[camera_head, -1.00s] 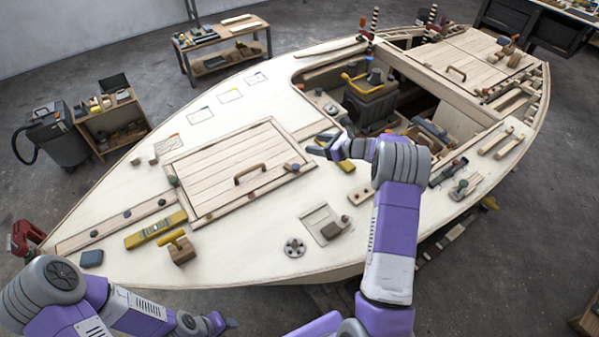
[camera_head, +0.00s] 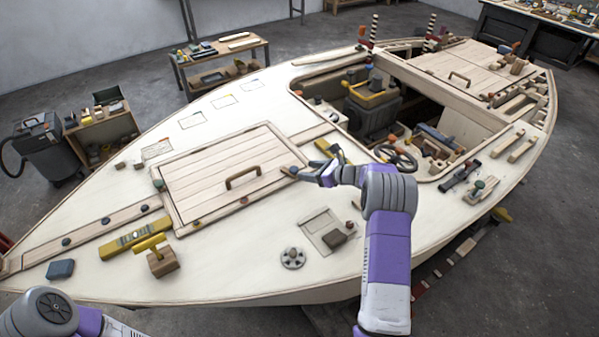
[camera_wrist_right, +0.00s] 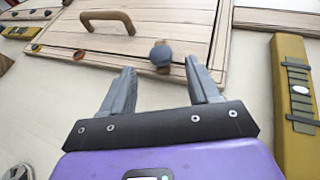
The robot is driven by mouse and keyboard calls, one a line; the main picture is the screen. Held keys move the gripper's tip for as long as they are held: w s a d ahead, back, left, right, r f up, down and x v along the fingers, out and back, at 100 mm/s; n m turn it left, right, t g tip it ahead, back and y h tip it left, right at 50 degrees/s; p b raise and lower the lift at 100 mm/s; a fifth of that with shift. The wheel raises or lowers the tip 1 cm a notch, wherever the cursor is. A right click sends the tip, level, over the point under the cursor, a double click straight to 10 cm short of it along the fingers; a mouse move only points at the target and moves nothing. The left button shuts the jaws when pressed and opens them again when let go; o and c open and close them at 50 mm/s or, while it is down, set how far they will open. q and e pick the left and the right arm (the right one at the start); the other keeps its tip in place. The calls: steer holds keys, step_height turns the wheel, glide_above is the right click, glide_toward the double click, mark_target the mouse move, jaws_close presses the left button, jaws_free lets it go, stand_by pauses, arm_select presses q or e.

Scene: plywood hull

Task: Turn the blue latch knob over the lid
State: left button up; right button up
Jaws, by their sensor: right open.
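The lid (camera_head: 210,172) is a pale planked panel with a brown handle (camera_head: 243,177) on the hull's deck. The blue latch knob (camera_wrist_right: 161,54) is a round grey-blue knob at the lid's near edge in the right wrist view, with a small orange-brown piece below it. My right gripper (camera_wrist_right: 161,82) is open and empty. The knob lies just beyond its fingertips, about midway between them, with no contact visible. In the head view my right gripper (camera_head: 304,173) is at the lid's right edge and largely covers the knob. My left gripper is out of view.
A yellow level-like bar (camera_wrist_right: 294,105) lies close to the right of the gripper in the wrist view. An open cockpit with a steering wheel (camera_head: 396,158) is beyond. A yellow-handled wooden block (camera_head: 160,259) and a round metal fitting (camera_head: 292,258) stand on the near deck.

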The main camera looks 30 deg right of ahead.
mark_target(294, 168)
steer(key=x, duration=0.5)
steer(key=shift+b, duration=0.3)
steer(key=c, duration=1)
steer(key=m+h+b, duration=0.1)
steer(key=b, duration=0.2)
steer(key=m+t+h+b, duration=0.1)
steer(key=h+b, duration=0.1)
steer(key=b, duration=0.1)
steer(key=m+h+b, duration=0.1)
steer(key=m+b, duration=0.1)
steer(key=b, duration=0.1)
steer(key=shift+s+a+t+h+b, duration=0.1)
steer(key=shift+a+t+h+b, duration=0.15)
steer(key=shift+t+h+b, duration=0.15)
steer(key=shift+c, duration=0.2)
steer(key=shift+r+m+h+b, duration=0.15)
steer(key=shift+m+h+b, duration=0.15)
steer(key=shift+b, duration=0.25)
